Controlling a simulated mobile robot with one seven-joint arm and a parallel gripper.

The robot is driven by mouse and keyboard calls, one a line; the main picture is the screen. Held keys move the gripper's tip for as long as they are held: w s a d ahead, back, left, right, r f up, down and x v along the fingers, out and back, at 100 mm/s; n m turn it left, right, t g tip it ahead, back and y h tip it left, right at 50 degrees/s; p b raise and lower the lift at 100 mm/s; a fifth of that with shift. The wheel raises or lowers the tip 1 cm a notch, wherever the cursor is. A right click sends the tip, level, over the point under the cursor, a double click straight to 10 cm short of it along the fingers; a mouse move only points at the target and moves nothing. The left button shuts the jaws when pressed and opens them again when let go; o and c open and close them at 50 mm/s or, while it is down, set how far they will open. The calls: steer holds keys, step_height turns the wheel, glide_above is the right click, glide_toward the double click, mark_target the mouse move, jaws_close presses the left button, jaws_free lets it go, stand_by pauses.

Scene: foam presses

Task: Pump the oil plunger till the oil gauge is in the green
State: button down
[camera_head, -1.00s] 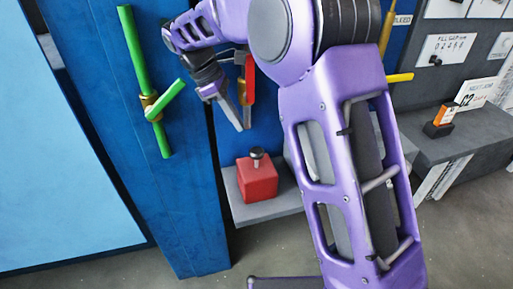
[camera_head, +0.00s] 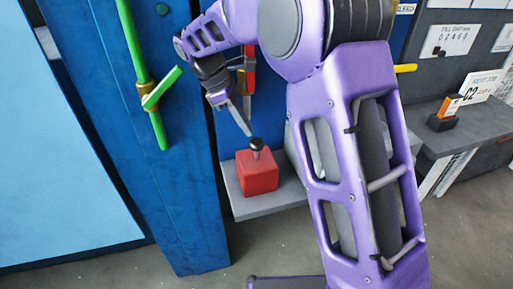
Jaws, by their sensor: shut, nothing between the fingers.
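The oil plunger is a dark round knob (camera_head: 256,144) on a short pale stem, standing on top of a red box (camera_head: 257,174). The box sits on a grey shelf (camera_head: 275,205) low beside the blue press. My gripper (camera_head: 249,132) is shut and empty, pointing down. Its tips are right at the top left of the knob; I cannot tell whether they touch it. A narrow red piece with brass (camera_head: 250,60) stands behind my gripper, partly hidden. I cannot make out an oil gauge or its reading.
A blue column (camera_head: 180,200) with a green handle (camera_head: 134,45) and brass hub stands left of my gripper. My purple arm covers the middle. A grey bench (camera_head: 460,130) with an orange and black device (camera_head: 445,112) is at right.

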steer(key=shift+b+x, duration=0.65)
steer(key=shift+x, duration=0.35)
